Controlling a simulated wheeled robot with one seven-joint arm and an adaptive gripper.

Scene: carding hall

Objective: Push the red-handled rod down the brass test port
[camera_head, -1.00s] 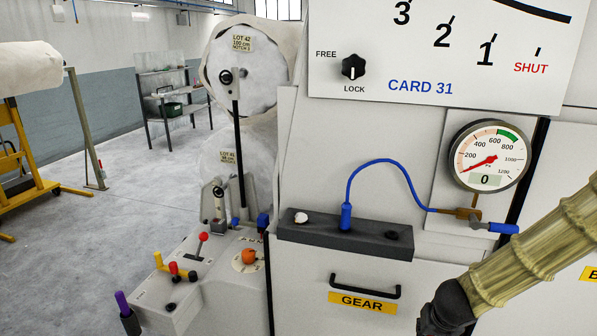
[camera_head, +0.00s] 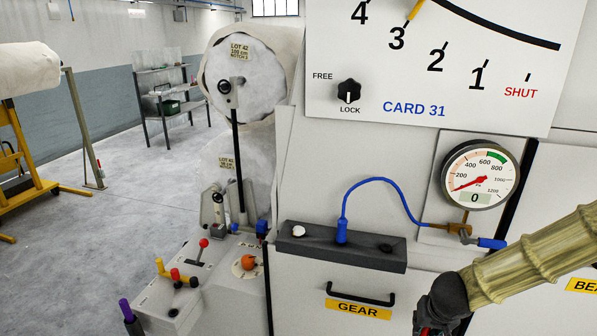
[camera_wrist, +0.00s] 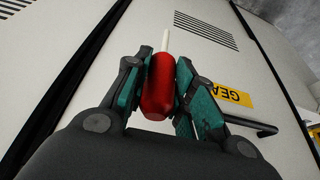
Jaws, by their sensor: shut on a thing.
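My gripper (camera_wrist: 163,62) is shut on the red handle (camera_wrist: 158,88) of the rod in the wrist view. A thin pale rod (camera_wrist: 165,40) sticks out past the fingertips, pointing away from the camera. I cannot tell whether this is the test port. The rod's tip looks free of contact in the wrist view.
A dark block (camera_head: 300,246) on the machine front carries a white plug, a blue connector (camera_head: 341,232) with a blue hose, and a black knob or hole. A black handle (camera_head: 360,296) sticks out above the GEAR label. Levers (camera_head: 178,274) stand on the left console.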

